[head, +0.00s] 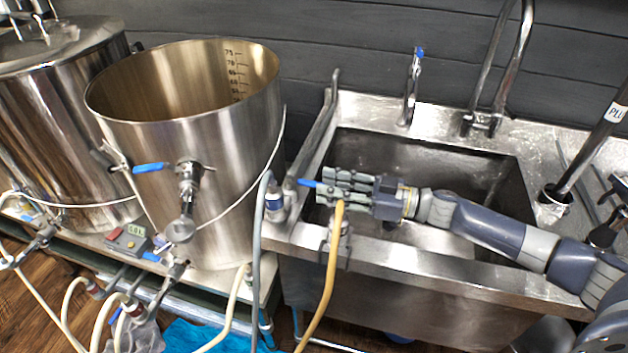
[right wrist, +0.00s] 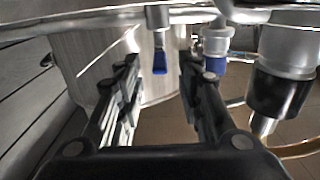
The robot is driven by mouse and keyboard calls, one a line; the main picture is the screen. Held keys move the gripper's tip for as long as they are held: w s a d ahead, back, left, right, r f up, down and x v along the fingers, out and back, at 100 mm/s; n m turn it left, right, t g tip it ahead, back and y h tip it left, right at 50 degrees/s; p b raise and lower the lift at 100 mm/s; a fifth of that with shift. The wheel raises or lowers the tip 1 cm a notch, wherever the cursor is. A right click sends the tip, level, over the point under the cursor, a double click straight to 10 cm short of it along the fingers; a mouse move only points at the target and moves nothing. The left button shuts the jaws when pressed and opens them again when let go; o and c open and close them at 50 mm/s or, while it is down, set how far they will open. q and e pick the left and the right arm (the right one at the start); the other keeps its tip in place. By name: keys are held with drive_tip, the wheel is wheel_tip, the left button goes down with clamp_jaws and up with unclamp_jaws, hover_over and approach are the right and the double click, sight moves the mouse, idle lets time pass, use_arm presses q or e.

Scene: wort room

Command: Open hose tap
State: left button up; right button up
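The hose tap (head: 337,242) is on the front left corner of the steel sink, with a yellow hose (head: 331,270) hanging from it. Its blue lever (head: 309,183) shows just left of my right gripper's fingertips. My right gripper (head: 335,185) reaches in from the right over the sink's left side, above the tap, and hides part of it. In the right wrist view its two fingers (right wrist: 160,75) are apart, with a blue lever (right wrist: 160,62) showing in the gap between them. I cannot tell whether they touch it. My left gripper is not in view.
A steel pot (head: 225,125) with its own blue-handled valve stands left of the sink (head: 430,262). A grey hose (head: 258,250) with a blue-ringed fitting (head: 274,205) is close left of the tap. Faucets (head: 412,90) rise behind the sink. The basin is open.

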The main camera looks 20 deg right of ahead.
sight(315, 183)
drive_tip(key=shift+x, duration=2.1)
clamp_jaws()
